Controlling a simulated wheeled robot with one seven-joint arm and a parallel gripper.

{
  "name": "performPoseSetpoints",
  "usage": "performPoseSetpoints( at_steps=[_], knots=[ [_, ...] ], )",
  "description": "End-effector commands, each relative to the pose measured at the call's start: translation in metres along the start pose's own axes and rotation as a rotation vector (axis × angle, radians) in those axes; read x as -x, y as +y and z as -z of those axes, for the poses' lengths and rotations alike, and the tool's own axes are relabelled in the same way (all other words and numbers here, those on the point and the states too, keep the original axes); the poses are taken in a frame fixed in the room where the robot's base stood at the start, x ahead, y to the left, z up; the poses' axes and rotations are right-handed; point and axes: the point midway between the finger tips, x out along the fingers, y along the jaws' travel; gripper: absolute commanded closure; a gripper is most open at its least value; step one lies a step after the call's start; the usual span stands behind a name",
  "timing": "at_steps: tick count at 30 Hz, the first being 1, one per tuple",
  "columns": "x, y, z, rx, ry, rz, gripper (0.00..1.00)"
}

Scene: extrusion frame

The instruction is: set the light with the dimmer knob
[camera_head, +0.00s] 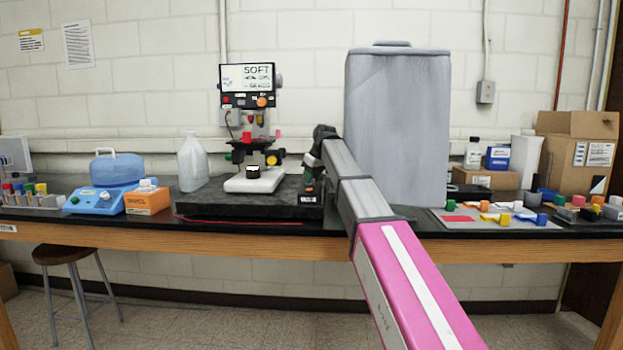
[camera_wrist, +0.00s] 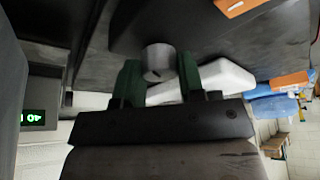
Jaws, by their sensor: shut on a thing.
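The dimmer knob (camera_wrist: 158,60) is a short grey cylinder with a dark mark on its face, set on a dark surface in the wrist view. My gripper (camera_wrist: 158,74) has one green finger on each side of it and is shut on it. In the head view my gripper (camera_head: 312,178) is at the right end of the black base (camera_head: 200,206), and I cannot make out the knob there. A dark panel with green lit characters (camera_wrist: 38,117) shows at the left of the wrist view; the characters are too small to read surely.
On the black base stands an apparatus with a sign (camera_head: 247,78) and a white block (camera_head: 254,181). A large grey container (camera_head: 397,125) stands close to the right of my arm. A clear jug (camera_head: 192,163) and an orange box (camera_head: 147,200) are to the left.

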Motion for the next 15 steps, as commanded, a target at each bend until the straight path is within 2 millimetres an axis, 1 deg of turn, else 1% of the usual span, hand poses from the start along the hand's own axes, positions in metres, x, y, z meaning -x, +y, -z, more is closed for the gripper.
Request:
performPoseSetpoints(
  at_steps=[6,15],
  knots=[
    [0.0,0.0008,0.0001,0.082,-0.001,0.034,0.88],
    [0.0,0.0005,-0.0002,0.12,-0.002,0.05,0.88]
  ],
)
